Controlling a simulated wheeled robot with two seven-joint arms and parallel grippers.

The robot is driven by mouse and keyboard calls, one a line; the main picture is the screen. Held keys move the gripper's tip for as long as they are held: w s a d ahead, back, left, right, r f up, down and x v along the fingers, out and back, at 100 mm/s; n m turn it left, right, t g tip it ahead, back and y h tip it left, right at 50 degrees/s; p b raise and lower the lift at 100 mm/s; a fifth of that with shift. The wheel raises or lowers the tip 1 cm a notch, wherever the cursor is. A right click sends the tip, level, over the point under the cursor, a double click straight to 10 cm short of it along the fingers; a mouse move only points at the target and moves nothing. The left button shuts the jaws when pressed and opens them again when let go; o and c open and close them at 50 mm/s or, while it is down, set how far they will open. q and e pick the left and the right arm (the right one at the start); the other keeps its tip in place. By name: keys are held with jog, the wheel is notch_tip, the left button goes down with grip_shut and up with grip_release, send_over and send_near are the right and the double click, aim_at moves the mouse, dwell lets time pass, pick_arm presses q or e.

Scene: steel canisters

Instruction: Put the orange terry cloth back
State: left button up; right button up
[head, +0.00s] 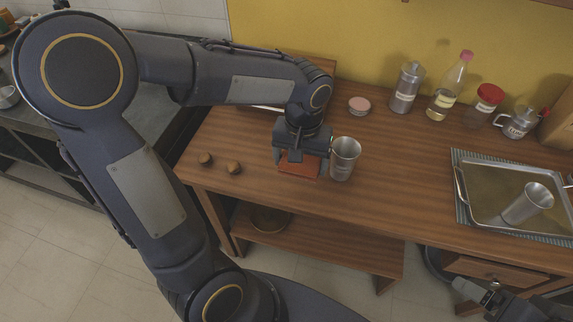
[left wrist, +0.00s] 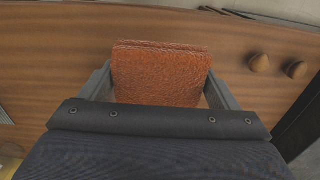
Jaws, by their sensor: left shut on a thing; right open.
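The orange terry cloth (head: 300,165) is folded into a thick pad and is at the wooden table, left of a steel canister. My left gripper (head: 302,158) is shut on it from above. In the left wrist view the cloth (left wrist: 160,75) fills the space between the two fingers of my left gripper (left wrist: 160,92). I cannot tell whether the cloth touches the tabletop. My right gripper (head: 490,297) is at the lower right of the head view, low in front of the table, open and empty.
A steel canister (head: 344,160) stands close beside the cloth. Two small brown knobs (head: 220,164) lie left of it. A steel tray (head: 475,199) with a tilted canister (head: 528,204) is at right. A labelled canister (head: 407,88), bottle (head: 448,88) and jars line the back. The table's front middle is clear.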

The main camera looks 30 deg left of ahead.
pick_arm(q)
jog(key=w+a+f, duration=0.1)
jog(key=f, duration=0.1)
jog(key=w+a+f, duration=0.1)
jog(key=a+f, duration=0.1)
jog(key=w+a+f, duration=0.1)
jog(key=a+f, duration=0.1)
jog(key=shift+a+f+b, duration=0.1)
jog(key=shift+a+b, duration=0.05)
jog(key=shift+b, duration=0.25)
jog(key=shift+w+a+f+b, duration=0.1)
jog(key=shift+f+b, duration=0.05)
jog(key=shift+f, duration=0.75)
jog(key=shift+a+f+b, duration=0.1)
jog(key=shift+f+b, duration=0.05)
jog(key=shift+f, duration=0.7)
jog(key=shift+f+b, duration=0.3)
jog(key=o, duration=0.8)
jog(key=shift+o, duration=0.6)
jog(key=shift+s+f, duration=0.15)
jog(key=shift+s, duration=0.05)
